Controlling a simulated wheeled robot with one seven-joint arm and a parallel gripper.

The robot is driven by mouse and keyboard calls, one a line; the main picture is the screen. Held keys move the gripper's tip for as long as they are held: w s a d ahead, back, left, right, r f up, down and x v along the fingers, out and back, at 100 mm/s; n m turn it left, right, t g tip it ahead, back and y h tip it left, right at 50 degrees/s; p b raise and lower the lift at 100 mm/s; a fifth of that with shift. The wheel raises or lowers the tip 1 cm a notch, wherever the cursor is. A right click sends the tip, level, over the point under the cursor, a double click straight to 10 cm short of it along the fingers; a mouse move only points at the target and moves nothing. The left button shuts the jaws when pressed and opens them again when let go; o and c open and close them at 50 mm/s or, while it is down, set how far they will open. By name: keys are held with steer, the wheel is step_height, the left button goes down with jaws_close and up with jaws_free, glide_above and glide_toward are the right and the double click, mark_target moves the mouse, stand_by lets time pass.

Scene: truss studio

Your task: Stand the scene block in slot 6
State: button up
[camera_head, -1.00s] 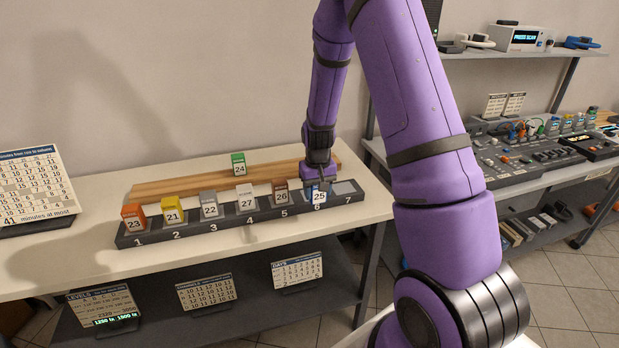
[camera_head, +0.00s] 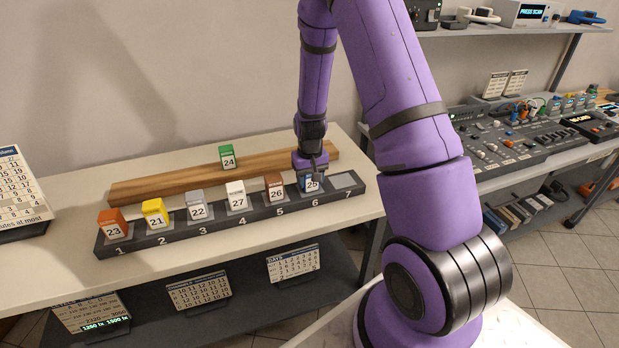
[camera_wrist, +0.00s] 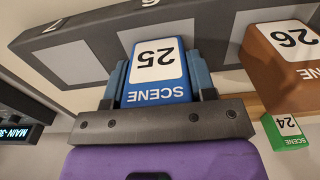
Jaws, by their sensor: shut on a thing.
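The blue scene block numbered 25 (camera_head: 311,184) is at slot 6 of the dark numbered rack (camera_head: 345,180), in line with its neighbours. My gripper (camera_head: 310,170) is shut on it from above and behind. In the wrist view the block (camera_wrist: 155,65) sits between my two blue-grey fingers (camera_wrist: 158,85), one against each side. Its lower end meets the rack near the 6 label. I cannot tell whether it rests fully on the slot floor.
The brown block 26 (camera_head: 274,187) stands close by in slot 5. Orange, yellow, grey and white blocks fill slots 1 to 4. Slot 7 is empty. The green block 24 (camera_head: 227,157) stands on a wooden ledge (camera_head: 180,182) behind the rack.

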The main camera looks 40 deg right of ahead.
steer(key=shift+f, duration=0.1)
steer(key=o, duration=0.9)
steer(key=shift+o, duration=0.2)
step_height(320, 180, up, 12)
steer(key=shift+r, duration=0.1)
steer(key=s+a+r+n+t, duration=0.1)
steer(key=s+a+r, duration=0.3)
steer(key=r, duration=0.5)
steer(key=s+a+r+t, duration=0.1)
steer(key=s+a+r, duration=0.35)
steer(key=r, duration=0.35)
steer(key=s+a+r+n+t, duration=0.1)
steer(key=s+r, duration=0.3)
steer(key=s, duration=0.5)
steer(key=s+a+r+n+t, duration=0.1)
steer(key=s+a+r+t, duration=0.1)
steer(key=s+r, duration=0.3)
steer(key=s+a, duration=0.1)
steer(key=s, duration=0.3)
steer(key=shift+a, duration=0.35)
